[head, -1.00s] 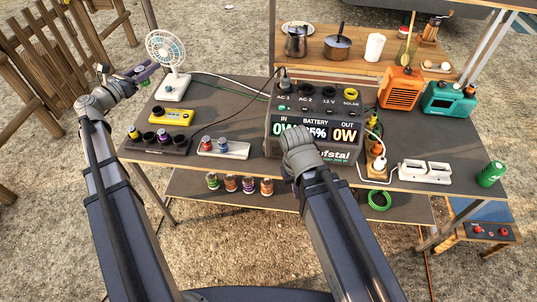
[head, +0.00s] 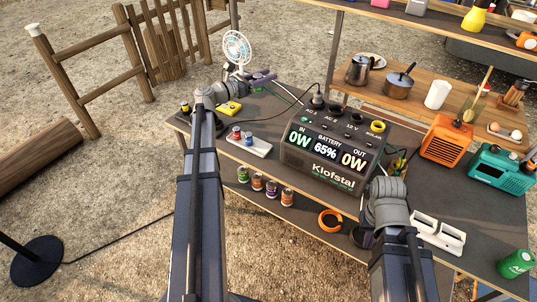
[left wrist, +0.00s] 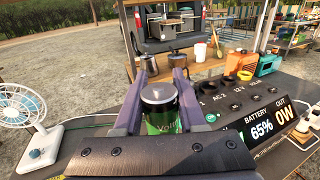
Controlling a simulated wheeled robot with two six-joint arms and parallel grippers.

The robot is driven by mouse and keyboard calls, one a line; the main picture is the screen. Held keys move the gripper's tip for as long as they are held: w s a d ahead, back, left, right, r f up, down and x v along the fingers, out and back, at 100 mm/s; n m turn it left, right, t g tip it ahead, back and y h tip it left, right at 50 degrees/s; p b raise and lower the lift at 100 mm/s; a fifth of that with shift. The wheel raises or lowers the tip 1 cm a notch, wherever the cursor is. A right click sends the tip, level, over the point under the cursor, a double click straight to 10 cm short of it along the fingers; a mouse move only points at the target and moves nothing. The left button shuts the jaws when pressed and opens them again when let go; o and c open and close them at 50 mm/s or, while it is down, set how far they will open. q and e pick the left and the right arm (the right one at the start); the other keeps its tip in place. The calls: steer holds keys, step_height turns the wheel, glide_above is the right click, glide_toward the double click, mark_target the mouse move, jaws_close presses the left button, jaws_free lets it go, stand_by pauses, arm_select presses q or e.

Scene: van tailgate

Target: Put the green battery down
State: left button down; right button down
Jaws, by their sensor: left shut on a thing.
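My left gripper (head: 262,77) is over the back left of the dark table (head: 270,111), just right of the fan in the head view. In the left wrist view it is shut on the green battery (left wrist: 160,118), a green cylinder with a silver top, between its two purple-grey fingers (left wrist: 160,92). The battery's lower part is hidden by the gripper body, so I cannot tell its gap to the table.
The power station (head: 326,154) stands mid-table. The fan (head: 237,48) is close left of my left gripper. A white holder (head: 248,146) with red and blue batteries and a yellow box (head: 229,107) are nearer. A green can (head: 516,263) stands front right.

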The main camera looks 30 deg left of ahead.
arm_select(q)
step_height(320, 180, down, 20)
steer(key=w+n+t+y+b, duration=0.1)
steer(key=n+y+b, duration=0.1)
steer(key=b, duration=1.7)
steer(key=shift+w+a+y, duration=0.25)
steer(key=shift+a+y, duration=0.05)
steer(key=shift+y, duration=0.1)
step_height(320, 180, down, 10)
steer(key=b, duration=1)
steer(key=shift+f, duration=0.1)
steer(key=shift+f, duration=0.15)
steer(key=shift+c, duration=2.4)
jaws_free()
steer(key=shift+r, duration=0.25)
steer(key=v, duration=1.2)
steer(key=shift+f, duration=0.1)
